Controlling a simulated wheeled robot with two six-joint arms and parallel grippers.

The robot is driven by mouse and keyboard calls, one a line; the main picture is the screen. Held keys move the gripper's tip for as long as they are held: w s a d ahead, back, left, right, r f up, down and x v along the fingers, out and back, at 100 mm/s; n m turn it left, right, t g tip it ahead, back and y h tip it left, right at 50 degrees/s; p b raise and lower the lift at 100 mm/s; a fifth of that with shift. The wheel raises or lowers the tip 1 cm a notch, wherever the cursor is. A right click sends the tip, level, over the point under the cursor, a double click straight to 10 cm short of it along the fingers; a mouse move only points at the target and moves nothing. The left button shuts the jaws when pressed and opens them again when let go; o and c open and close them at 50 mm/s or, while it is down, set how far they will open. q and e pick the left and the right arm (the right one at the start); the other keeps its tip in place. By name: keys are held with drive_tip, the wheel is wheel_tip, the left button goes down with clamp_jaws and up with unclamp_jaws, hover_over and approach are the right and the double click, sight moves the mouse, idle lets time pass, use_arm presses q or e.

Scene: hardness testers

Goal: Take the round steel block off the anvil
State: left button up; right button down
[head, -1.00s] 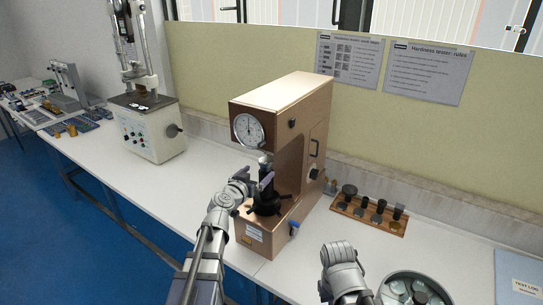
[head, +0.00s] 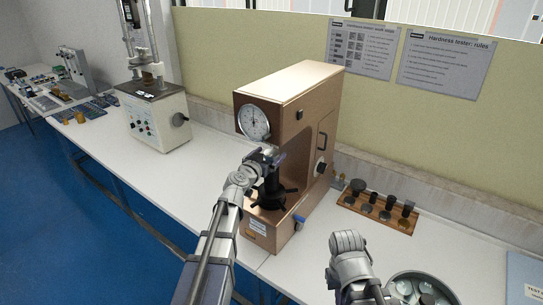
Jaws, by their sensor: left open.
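The brown hardness tester (head: 285,105) with a round dial stands in the middle of the bench. Its black anvil and screw (head: 270,192) sit under the dial head. My left gripper (head: 268,155) is at the anvil top, just below the dial; its fingers are small and dark here, and it is open. The round steel block is not clearly visible; the gripper and the tester's head hide the anvil top, so I cannot tell whether the block lies between the fingers. My right arm (head: 350,262) shows at the bottom, with its fingertips not clearly shown.
A wooden rack (head: 378,212) with several dark anvils and parts stands right of the tester. A round tray (head: 420,290) with discs is at the bottom right, near a blue test log (head: 525,280). A second, pale tester (head: 155,115) stands at the left. Bench between the testers is clear.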

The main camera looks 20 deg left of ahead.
sight(275, 151)
use_arm(q)
drive_tip(key=x, duration=0.5)
drive_tip(key=shift+s+f+b, duration=0.1)
drive_tip(key=shift+b, duration=0.3)
drive_tip(key=shift+c, duration=0.2)
clamp_jaws()
